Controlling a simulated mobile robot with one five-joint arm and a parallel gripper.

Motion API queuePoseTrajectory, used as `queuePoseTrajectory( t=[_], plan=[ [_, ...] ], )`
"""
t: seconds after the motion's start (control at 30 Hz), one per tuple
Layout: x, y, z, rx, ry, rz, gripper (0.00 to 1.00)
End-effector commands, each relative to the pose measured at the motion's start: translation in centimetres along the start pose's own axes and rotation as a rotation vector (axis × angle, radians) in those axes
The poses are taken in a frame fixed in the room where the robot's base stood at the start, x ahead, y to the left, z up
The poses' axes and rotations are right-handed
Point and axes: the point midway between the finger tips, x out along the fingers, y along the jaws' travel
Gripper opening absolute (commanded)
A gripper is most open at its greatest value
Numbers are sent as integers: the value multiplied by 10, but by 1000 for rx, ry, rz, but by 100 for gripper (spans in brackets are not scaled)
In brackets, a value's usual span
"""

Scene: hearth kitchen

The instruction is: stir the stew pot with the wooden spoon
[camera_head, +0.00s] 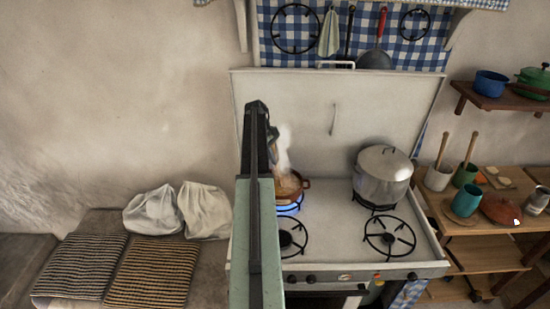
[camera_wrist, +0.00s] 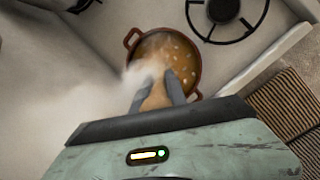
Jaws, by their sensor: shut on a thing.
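The stew pot (camera_head: 294,185) is a small reddish-brown pot on the lit back-left burner, with steam rising. In the wrist view the stew pot (camera_wrist: 187,83) shows orange-brown stew with pale pieces and two side handles. My gripper (camera_wrist: 160,80) is over the pot's near side in that view, its two dark fingers shut on a tan wooden piece, seemingly the wooden spoon (camera_wrist: 156,97). The spoon's lower end is hidden by the fingers and steam, so I cannot tell how deep it reaches. In the head view my arm hides most of the gripper and the spoon.
A large lidded metal pot (camera_head: 382,176) stands on the back-right burner. The front burners (camera_head: 389,238) are bare. A raised stove lid (camera_head: 335,115) stands behind. Crocks with wooden utensils (camera_head: 438,178) stand on the right table. Striped cushions (camera_head: 150,272) and white sacks (camera_head: 203,210) lie left.

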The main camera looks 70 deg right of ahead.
Motion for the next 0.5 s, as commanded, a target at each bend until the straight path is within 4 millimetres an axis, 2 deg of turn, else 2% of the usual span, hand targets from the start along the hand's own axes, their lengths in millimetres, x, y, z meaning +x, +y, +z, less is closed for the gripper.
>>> queuePoseTrajectory(
  t=[0.17, 0.5],
  plan=[
    [-8, 0, 2, 0, 0, 0, 0],
    [-36, 1, 7, -1, 0, 0, 0]
  ],
)
